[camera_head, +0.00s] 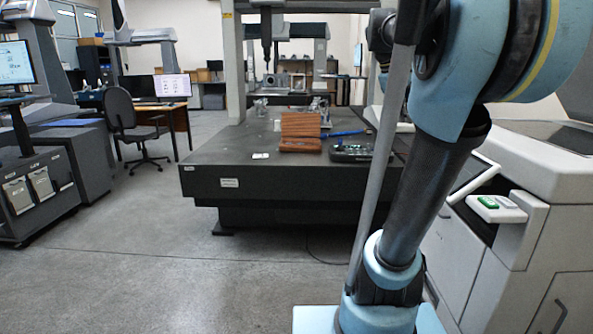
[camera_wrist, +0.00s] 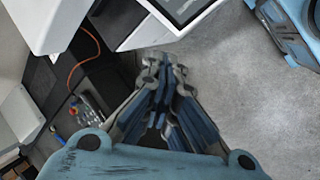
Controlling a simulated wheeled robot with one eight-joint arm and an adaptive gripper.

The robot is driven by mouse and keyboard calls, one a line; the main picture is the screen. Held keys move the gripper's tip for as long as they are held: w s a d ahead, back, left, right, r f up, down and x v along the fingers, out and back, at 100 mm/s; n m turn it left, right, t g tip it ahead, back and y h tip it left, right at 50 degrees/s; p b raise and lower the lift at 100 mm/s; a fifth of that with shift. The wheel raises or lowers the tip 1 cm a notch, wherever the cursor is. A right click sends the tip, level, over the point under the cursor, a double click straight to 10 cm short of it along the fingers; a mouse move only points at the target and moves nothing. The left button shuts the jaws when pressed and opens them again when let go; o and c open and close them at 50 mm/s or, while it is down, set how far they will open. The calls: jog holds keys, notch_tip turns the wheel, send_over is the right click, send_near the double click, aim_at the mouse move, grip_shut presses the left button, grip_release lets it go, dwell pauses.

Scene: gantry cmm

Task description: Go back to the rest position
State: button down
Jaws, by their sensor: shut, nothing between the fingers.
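My gripper (camera_wrist: 163,75) shows in the wrist view, seen from above its blue housing, with its fingers brought together. It is shut and empty. Below it lie the grey floor and the side of a machine. In the head view my blue and black arm fills the right side, and the gripper itself is not visible there.
A dark granite table (camera_head: 210,158) stands ahead, bearing an open orange-brown case (camera_head: 300,125) and a dark tray (camera_head: 351,153) of small parts. A white machine (camera_head: 490,255) stands close on the right. An office chair (camera_head: 133,125) stands at left. Floor (camera_head: 150,260) front left is clear.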

jog(key=s+a+f+m+y, duration=0.1)
jog(key=s+a+f, duration=0.3)
jog(key=f, duration=0.7)
jog(key=s+a+f+m+y, duration=0.2)
jog(key=s+a+f, duration=0.3)
jog(key=s+f, duration=0.3)
jog(key=s+a+f+m+y, duration=0.2)
jog(key=s+a+f, duration=0.3)
jog(key=f, duration=0.9)
jog(key=shift+s+f+m, duration=0.25)
jog(key=shift+s+m, duration=0.45)
jog(key=shift+s, duration=0.1)
jog(key=shift+w+a, duration=0.1)
jog(key=shift+w+f, duration=0.2)
jog(key=shift+w, duration=0.15)
